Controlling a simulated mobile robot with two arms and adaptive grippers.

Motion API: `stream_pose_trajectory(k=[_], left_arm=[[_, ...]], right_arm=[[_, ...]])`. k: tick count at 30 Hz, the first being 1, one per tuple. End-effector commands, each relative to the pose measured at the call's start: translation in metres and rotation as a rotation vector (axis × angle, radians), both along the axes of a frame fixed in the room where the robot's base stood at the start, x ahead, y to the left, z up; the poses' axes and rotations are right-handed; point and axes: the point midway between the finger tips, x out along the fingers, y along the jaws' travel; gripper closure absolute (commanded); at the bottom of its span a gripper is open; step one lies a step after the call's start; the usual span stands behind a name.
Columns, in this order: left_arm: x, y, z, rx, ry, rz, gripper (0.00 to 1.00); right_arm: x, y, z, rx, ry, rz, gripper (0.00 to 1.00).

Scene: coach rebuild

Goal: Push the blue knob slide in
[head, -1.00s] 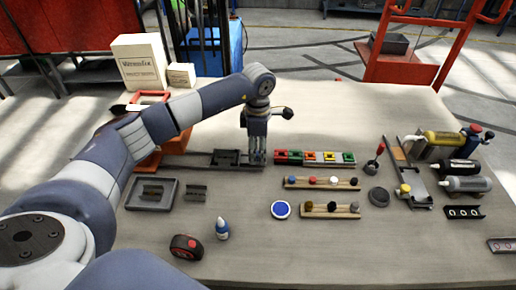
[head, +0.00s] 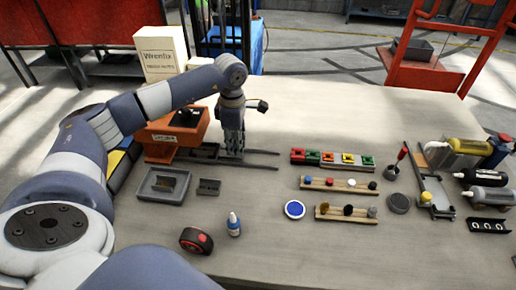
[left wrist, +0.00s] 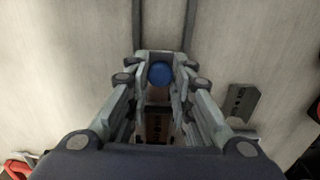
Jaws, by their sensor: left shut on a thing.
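The blue knob (left wrist: 160,73) shows in the left wrist view between the fingertips of my left gripper (left wrist: 160,80), which is shut on it. In the head view my left gripper (head: 231,154) points down over the rails (head: 262,152), and its fingers hide the knob. The dark slide (head: 204,150) sits on the rails just left of the gripper, close to the orange housing (head: 162,139). Its left end is partly hidden, so I cannot tell how deep it sits. My right gripper is not in view.
A grey tray (head: 145,190) and a small grey block (head: 209,187) lie in front of the rails. A tape measure (head: 196,241) and a small bottle (head: 234,225) stand nearer. Coloured blocks (head: 332,160) and knob strips (head: 338,185) lie to the right. The rails' right ends are clear.

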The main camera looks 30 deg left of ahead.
Motion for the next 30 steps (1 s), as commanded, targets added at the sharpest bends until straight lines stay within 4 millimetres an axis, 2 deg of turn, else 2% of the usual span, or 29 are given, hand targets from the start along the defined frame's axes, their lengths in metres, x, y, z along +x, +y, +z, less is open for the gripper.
stream_pose_trajectory(k=[2, 6, 16, 17, 19, 20, 30], left_arm=[[-0.006, 0.016, -0.002, 0.003, -0.002, 0.006, 1.0], [-0.013, 0.027, 0.0, 0.002, -0.004, 0.002, 1.0], [-0.014, 0.031, 0.001, 0.004, -0.001, 0.002, 1.0], [-0.014, 0.031, 0.001, 0.005, -0.001, 0.003, 0.77], [-0.014, 0.031, 0.001, 0.005, -0.001, 0.003, 0.61], [-0.014, 0.031, 0.001, 0.005, -0.001, 0.003, 0.57], [-0.014, 0.028, 0.002, 0.001, -0.002, 0.0, 0.57]], right_arm=[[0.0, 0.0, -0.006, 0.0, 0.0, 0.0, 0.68], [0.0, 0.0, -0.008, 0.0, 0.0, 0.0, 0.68], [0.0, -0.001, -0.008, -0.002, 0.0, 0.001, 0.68], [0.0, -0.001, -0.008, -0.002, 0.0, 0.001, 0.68], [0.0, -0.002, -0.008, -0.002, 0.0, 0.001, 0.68], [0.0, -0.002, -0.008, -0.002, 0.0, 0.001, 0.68], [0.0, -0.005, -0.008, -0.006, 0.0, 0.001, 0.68]])
